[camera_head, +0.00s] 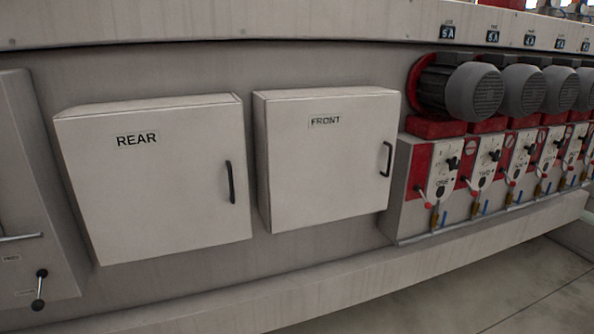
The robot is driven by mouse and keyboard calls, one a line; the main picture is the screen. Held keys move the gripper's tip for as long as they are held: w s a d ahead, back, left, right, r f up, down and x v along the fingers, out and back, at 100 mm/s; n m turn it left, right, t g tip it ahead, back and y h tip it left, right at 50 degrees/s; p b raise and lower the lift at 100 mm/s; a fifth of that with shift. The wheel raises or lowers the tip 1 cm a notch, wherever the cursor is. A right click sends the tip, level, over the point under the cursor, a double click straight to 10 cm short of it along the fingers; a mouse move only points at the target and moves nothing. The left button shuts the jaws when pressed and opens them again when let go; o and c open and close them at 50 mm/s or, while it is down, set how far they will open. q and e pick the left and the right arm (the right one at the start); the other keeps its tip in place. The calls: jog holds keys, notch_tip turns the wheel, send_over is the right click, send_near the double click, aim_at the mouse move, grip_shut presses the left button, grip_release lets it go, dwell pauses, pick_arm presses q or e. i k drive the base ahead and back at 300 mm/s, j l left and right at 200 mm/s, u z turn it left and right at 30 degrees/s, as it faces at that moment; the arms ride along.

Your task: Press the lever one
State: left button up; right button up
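A small lever with a black knob at each end (39,290) sits on the panel at the lower left. A thin metal rod (20,237) juts out above it, cut by the left edge. On the right, a row of motor control units carries red-knobbed levers; the nearest such lever (423,194) is on the first unit. That unit also has a black-knobbed switch (450,164) on its white plate. Neither of my grippers is in view.
Two closed white cabinets stick out from the machine's wall, one marked REAR (150,190) and one marked FRONT (322,165). Grey motors (474,92) stand above the units. A ledge (330,290) runs along the bottom. Clear floor (545,300) shows at lower right.

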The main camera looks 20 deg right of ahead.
aim_at(428, 205)
jog(key=l+z, duration=0.1)
jog(key=l, duration=0.4)
jog(key=l+z, duration=0.15)
jog(key=l, duration=0.3)
jog(key=l+z, duration=0.1)
jog(key=l, duration=0.4)
jog(key=l+z, duration=0.15)
jog(key=l, duration=0.3)
jog(key=i+l+z, duration=0.1)
jog(key=l, duration=0.4)
jog(key=i+l+z, duration=0.15)
jog(key=l, duration=0.3)
jog(key=i+l+z, duration=0.1)
jog(key=l, duration=0.35)
jog(key=i+l, duration=0.1)
jog(key=l, duration=0.6)
